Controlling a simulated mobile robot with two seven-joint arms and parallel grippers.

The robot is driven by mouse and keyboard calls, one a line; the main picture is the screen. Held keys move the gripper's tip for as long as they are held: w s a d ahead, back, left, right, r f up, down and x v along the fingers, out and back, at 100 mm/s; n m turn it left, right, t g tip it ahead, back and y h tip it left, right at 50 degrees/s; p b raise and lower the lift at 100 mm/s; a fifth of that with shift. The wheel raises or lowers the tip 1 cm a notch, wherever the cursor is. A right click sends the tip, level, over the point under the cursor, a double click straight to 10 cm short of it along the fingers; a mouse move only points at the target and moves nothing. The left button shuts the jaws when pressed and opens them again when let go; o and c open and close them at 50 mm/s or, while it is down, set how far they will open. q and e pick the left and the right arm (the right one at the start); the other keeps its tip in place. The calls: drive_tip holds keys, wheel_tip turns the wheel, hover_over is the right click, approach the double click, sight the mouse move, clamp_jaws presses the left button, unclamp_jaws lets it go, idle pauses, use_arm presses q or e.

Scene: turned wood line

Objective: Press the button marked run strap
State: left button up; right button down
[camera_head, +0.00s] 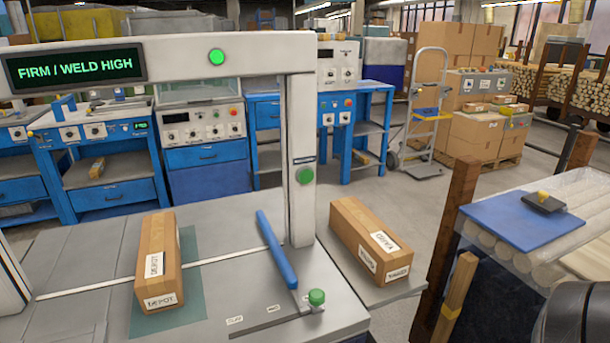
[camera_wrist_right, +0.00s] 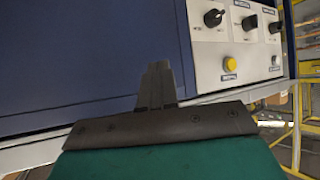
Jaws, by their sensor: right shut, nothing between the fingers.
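No label that reads "run strap" is legible to me. The strapping machine (camera_head: 160,50) stands at the left in the head view, with "FIRM / WELD HIGH" on its display (camera_head: 76,68). It has a round green light or button (camera_head: 217,57) on the top beam, another green one (camera_head: 305,175) on the post and a green knob (camera_head: 317,297) at the front right. In the right wrist view, a pale panel (camera_wrist_right: 208,52) carries dark knobs and a yellow button (camera_wrist_right: 230,64) with an unreadable label. My right gripper (camera_wrist_right: 157,68) is shut and empty, left of that button. My left gripper is out of view.
A carton (camera_head: 158,235) lies on the machine bed beside a blue lever (camera_head: 277,250). Another carton (camera_head: 352,225) rests on the shelf to the right. A blue mat (camera_head: 515,220) with a dark device (camera_head: 543,203) lies further right. Open floor lies behind, near a hand truck (camera_head: 424,115).

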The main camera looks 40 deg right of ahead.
use_arm(q)
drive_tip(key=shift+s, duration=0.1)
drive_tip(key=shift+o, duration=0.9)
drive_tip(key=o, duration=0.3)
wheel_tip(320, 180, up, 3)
drive_tip(key=p, duration=0.3)
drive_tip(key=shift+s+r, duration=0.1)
use_arm(e)
drive_tip(key=w+d+r+t+y, duration=0.1)
drive_tip(key=w+r+t, duration=0.3)
drive_tip(key=w+r, duration=0.5)
drive_tip(key=w+r+t+y, duration=0.1)
drive_tip(key=w+r+t, duration=0.3)
drive_tip(key=r, duration=0.9)
drive_tip(key=w+d+r+m+t+h, duration=0.3)
drive_tip(key=d+r+m+h, duration=0.25)
drive_tip(key=d+h, duration=0.35)
use_arm(q)
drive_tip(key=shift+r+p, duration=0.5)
drive_tip(key=shift+p, duration=0.1)
use_arm(e)
drive_tip(key=s+d+r+m+g+h, duration=0.1)
drive_tip(key=s+d+m+g+h, duration=0.2)
drive_tip(key=d+m+g+h, duration=0.5)
drive_tip(key=d+m+h, duration=0.3)
drive_tip(key=h, duration=0.3)
drive_tip(key=shift+d+r, duration=0.3)
drive_tip(key=shift+r, duration=0.1)
drive_tip(key=shift+s, duration=0.1)
